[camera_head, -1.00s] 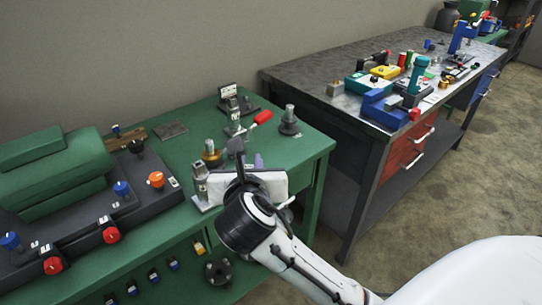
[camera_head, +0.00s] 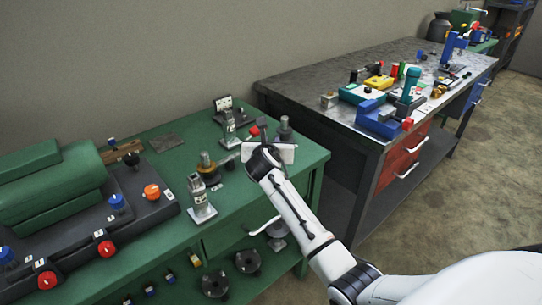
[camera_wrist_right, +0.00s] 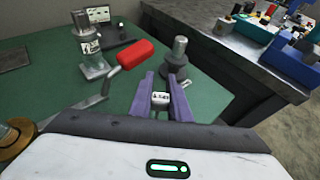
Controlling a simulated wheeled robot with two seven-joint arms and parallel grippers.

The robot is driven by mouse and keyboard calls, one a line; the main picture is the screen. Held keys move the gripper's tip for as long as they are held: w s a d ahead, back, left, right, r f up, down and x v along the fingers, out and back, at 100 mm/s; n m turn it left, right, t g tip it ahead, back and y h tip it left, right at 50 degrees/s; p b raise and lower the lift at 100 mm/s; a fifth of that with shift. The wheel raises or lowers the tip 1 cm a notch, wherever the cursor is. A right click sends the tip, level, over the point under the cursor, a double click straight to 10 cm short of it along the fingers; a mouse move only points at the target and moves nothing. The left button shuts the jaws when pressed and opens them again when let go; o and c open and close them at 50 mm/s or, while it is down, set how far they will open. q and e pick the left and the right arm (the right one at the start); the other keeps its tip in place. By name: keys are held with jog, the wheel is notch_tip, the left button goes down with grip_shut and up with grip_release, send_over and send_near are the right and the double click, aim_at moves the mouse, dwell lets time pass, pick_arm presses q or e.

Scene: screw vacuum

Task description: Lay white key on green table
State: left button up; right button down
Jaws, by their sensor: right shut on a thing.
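The green table (camera_head: 240,196) stands in the left half of the head view, and its top also fills the middle of the right wrist view (camera_wrist_right: 120,98). My right gripper (camera_wrist_right: 165,90) is over its right part, with its two purple fingers shut on a small white piece with dark marks, which looks like the white key (camera_wrist_right: 160,99). In the head view my right wrist hides the fingers and the piece. I cannot tell whether the piece touches the table. My left gripper is not in view.
A red-handled tool (camera_wrist_right: 135,54) lies left of the fingers, and a grey cylindrical fixture (camera_wrist_right: 178,58) stands just beyond them. A metal stand (camera_head: 201,202) is near the table's front. A grey workbench (camera_head: 300,86) with tools is to the right.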

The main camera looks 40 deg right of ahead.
notch_tip(320, 180, down, 4)
jog(key=shift+r+b, duration=0.25)
jog(key=shift+b, duration=0.15)
jog(key=shift+f, duration=0.15)
jog(key=shift+f, duration=0.1)
jog(key=c, duration=1.7)
grip_release()
jog(key=shift+o, duration=0.2)
